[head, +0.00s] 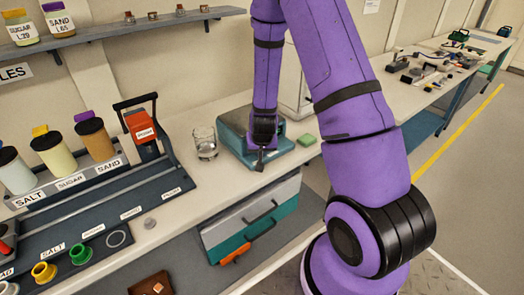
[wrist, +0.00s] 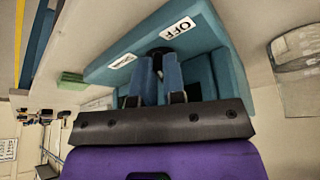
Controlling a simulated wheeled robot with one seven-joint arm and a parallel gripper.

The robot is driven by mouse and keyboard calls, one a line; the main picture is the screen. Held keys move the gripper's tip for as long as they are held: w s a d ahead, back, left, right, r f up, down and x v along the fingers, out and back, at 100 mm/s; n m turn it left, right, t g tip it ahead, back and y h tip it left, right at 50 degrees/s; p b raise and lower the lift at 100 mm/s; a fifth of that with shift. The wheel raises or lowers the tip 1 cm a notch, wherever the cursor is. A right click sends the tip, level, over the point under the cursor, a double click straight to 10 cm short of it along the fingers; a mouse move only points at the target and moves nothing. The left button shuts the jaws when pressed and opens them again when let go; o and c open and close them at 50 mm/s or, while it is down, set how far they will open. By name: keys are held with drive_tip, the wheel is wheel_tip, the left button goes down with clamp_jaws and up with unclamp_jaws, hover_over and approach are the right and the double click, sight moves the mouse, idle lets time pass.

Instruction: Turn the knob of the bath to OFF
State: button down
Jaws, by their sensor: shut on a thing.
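The bath (head: 236,128) is a teal and grey box on the bench in the head view. It fills the upper middle of the wrist view (wrist: 222,45), with a white OFF label (wrist: 178,28) and a second label (wrist: 122,61) that I cannot read. The dark knob (wrist: 160,50) sits on the bath's front face between these labels, mostly hidden by my fingers. My gripper (wrist: 161,66) is shut on the knob; in the head view it (head: 261,155) is at the bath's front. The knob's pointer direction cannot be made out.
A glass beaker (head: 205,143) stands just left of the bath, and a green block (head: 306,140) lies to its right. Drawers (head: 250,222) are below the bench.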

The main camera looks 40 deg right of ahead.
drive_tip(key=shift+a+m+h, duration=0.1)
drive_tip(key=shift+m+h, duration=0.2)
drive_tip(key=shift+m, duration=0.5)
drive_tip(key=shift+g, duration=0.3)
drive_tip(key=c, duration=1.2)
unclamp_jaws()
drive_tip(key=v, duration=1)
drive_tip(key=shift+a+r, duration=0.15)
drive_tip(key=shift+r, duration=0.15)
drive_tip(key=shift+s+r, duration=0.1)
